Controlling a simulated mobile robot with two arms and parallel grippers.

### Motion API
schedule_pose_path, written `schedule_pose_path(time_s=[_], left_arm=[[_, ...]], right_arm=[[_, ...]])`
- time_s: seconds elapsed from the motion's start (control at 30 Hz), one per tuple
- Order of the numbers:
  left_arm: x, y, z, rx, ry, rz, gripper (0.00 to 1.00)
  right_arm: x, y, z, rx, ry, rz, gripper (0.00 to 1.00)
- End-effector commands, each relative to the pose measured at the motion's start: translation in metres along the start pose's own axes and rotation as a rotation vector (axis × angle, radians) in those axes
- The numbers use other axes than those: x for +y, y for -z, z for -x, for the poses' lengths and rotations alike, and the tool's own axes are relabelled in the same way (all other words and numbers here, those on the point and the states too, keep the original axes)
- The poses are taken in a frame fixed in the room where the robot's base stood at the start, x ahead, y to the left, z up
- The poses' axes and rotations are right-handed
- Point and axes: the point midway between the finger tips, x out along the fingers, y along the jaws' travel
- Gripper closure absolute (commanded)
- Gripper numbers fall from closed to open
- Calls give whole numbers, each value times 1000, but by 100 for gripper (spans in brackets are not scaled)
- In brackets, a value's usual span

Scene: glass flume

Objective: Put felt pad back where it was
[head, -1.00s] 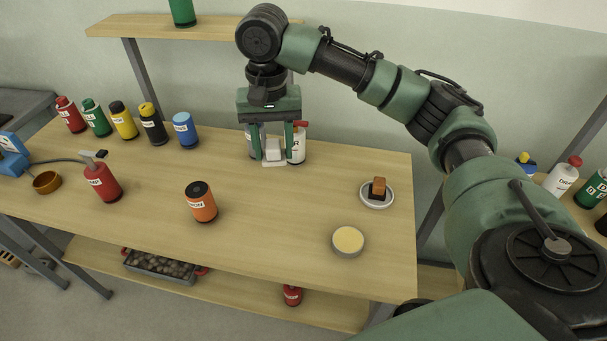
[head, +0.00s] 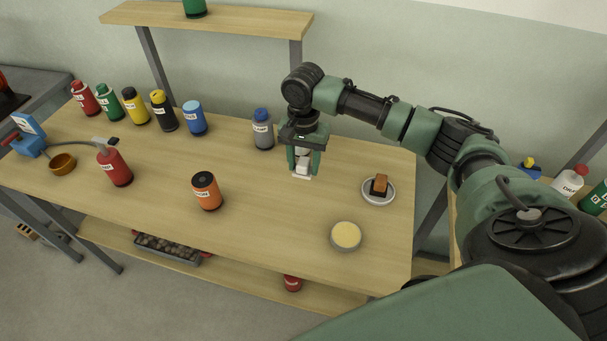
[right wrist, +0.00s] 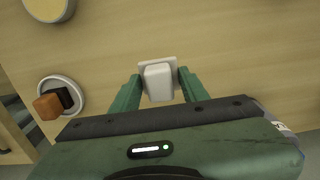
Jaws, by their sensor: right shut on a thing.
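My right gripper (head: 303,168) is shut on a white block with a thin pale square plate under it, which I take to be the felt pad (head: 302,170). In the right wrist view the felt pad (right wrist: 159,82) sits between the two green fingertips (right wrist: 158,86), its plate showing past the block's far side. It is over the wooden table (head: 260,205), towards the back right; I cannot tell whether it touches the tabletop. My left gripper is not in view.
A grey blue-capped bottle (head: 263,130) stands left of the gripper. A white dish (head: 391,198) holding an orange and black block (head: 379,184) is to the right; a round yellow-topped tin (head: 346,235) is nearer. An orange can (head: 207,191) stands front left. The table's middle is clear.

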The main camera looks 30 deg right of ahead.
Motion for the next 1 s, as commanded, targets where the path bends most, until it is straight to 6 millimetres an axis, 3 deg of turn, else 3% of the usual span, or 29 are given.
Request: schedule_pose_path(time_s=[0.4, 0.83, 0.87, 0.9, 1.0], left_arm=[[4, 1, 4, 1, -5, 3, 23], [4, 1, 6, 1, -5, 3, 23], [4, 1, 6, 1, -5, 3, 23], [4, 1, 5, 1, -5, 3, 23], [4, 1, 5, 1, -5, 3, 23]], right_arm=[[0, 0, -48, -1, -1, 1, 93], [-1, 0, -54, 0, 1, 1, 93], [-1, 0, -54, 1, 1, 1, 47], [-1, 0, -54, 1, 1, 1, 36], [-1, 0, -54, 1, 1, 1, 34]])
